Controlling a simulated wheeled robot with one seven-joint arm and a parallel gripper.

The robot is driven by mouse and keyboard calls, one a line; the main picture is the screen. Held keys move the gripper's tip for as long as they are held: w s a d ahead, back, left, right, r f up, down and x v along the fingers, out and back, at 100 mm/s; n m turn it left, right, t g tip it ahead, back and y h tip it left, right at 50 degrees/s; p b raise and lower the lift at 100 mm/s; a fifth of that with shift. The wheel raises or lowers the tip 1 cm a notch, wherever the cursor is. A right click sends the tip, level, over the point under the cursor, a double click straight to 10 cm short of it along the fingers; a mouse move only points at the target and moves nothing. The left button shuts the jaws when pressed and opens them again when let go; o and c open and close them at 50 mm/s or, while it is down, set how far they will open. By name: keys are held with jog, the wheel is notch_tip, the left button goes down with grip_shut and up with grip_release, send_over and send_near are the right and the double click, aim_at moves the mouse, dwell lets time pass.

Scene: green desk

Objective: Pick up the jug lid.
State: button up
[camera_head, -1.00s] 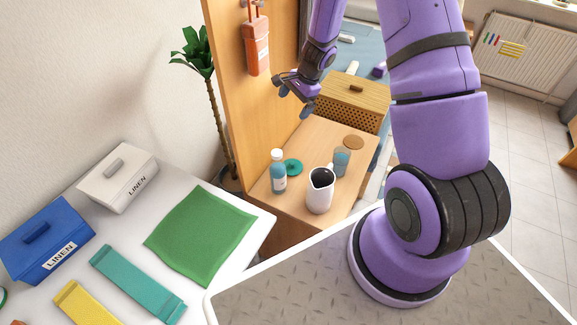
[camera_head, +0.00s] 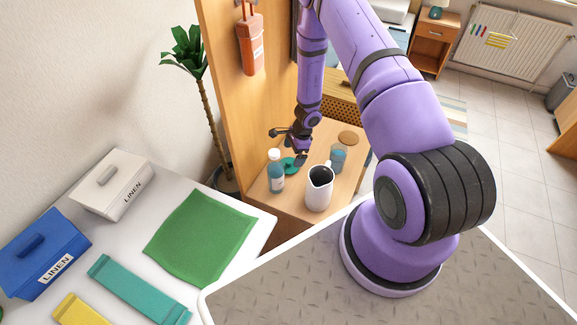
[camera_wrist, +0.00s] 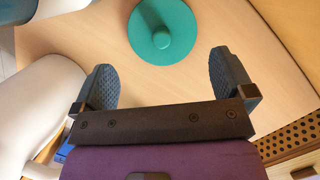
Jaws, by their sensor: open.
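The jug lid is a flat teal-green disc with a round knob (camera_wrist: 163,30); it lies on the small wooden table. In the head view the lid (camera_head: 290,164) sits between the bottle and the glass, partly covered by my gripper. My gripper (camera_head: 290,145) is above the lid, pointing down. In the wrist view my gripper (camera_wrist: 162,82) is open and empty, with the lid just beyond and between its two fingertips. The white jug (camera_head: 319,188) stands upright in front of the lid, with its dark opening showing.
A bottle with blue contents (camera_head: 275,172) stands close left of the lid. A glass (camera_head: 338,158) and a brown round coaster (camera_head: 348,138) are to the right. A wooden panel (camera_head: 230,90) rises at the table's left.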

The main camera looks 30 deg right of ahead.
aim_at(289, 161)
jog(key=shift+x, duration=2.9)
jog(key=shift+w+a+r, duration=0.1)
jog(key=shift+w, duration=0.05)
jog(key=c, duration=0.6)
